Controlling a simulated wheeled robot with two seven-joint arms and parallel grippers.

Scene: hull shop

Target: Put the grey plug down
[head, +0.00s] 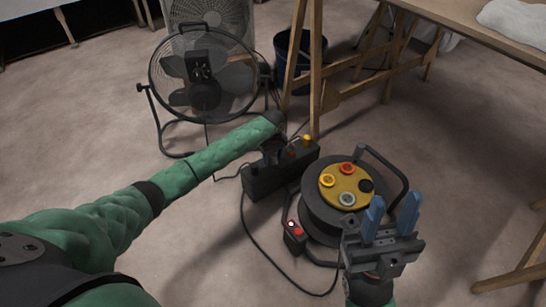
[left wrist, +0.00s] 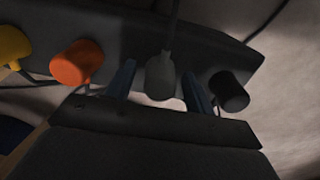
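The grey plug (left wrist: 160,76) shows in the left wrist view against the dark power strip (left wrist: 225,45), its cord running up the picture. My left gripper (left wrist: 158,88) has one blue finger on each side of it, with a visible gap on both sides, so it looks open around the plug. I cannot tell whether the plug sits in the strip or just in front. In the head view my left gripper (head: 272,150) is over the strip (head: 262,180) and hides the grey plug. My right gripper (head: 392,222) is open and empty in front of the cable reel.
An orange plug (left wrist: 77,62), a yellow plug (left wrist: 12,45) and a black plug (left wrist: 229,91) sit along the strip. The cable reel (head: 325,215) stands right beside it. A fan (head: 205,80), a bucket (head: 290,60) and a trestle table (head: 470,20) stand behind. Floor at front left is clear.

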